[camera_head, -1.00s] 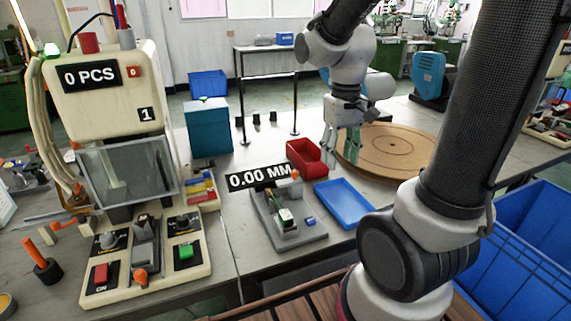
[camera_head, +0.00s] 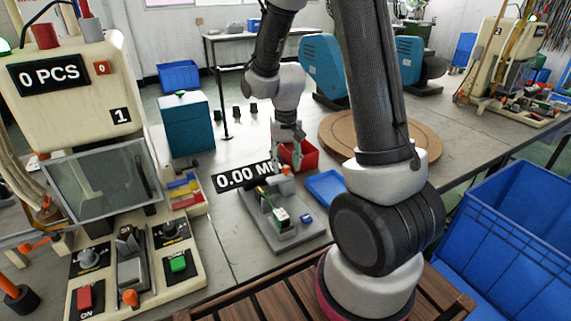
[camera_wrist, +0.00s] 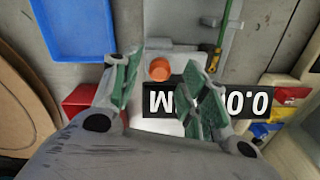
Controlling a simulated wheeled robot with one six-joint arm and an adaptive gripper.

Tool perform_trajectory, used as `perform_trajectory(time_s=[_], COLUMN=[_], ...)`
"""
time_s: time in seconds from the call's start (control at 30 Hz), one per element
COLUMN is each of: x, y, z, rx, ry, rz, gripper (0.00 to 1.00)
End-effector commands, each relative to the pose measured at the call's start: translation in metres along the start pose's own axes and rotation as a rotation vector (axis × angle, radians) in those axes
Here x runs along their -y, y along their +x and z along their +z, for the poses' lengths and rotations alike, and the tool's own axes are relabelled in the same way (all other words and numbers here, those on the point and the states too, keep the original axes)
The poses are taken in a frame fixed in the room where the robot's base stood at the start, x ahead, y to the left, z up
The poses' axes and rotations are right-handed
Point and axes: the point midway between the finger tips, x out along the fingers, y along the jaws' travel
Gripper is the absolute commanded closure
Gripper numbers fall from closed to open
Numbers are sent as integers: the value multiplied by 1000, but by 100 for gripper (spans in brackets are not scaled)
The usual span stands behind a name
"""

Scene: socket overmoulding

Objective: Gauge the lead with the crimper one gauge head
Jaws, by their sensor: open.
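The gauge head (camera_head: 284,232) is a grey fixture in front of the "0.00 MM" display (camera_head: 232,178). The knob (camera_wrist: 160,69) shows between my fingers in the wrist view. A thin yellow-green piece (camera_wrist: 219,42) lies along the fixture; I cannot tell if it is the lead. My gripper (camera_head: 285,160) hangs open by the display and red bin, fingers (camera_wrist: 163,64) apart and empty. Crimper one (camera_head: 75,112), a cream machine reading "0 PCS", stands at left.
A round wooden board (camera_head: 428,143) is behind my arm. A large blue crate (camera_head: 500,220) stands at right. Bare bench lies left of the gauge head.

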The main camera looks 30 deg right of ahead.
Motion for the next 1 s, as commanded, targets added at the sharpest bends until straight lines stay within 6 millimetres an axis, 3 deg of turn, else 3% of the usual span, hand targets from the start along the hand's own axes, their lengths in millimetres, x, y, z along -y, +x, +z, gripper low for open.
perform_trajectory(time_s=[0.37, 0.63, 0.83, 1.0], x=[0, 0, 2, 29], y=[11, 10, 10, 10], z=[0, 0, 1, 7], rx=[-1, 0, 0, -1], ry=[0, 0, -1, -6], rz=[0, 0, 0, 0], gripper=[56, 100, 100, 100])
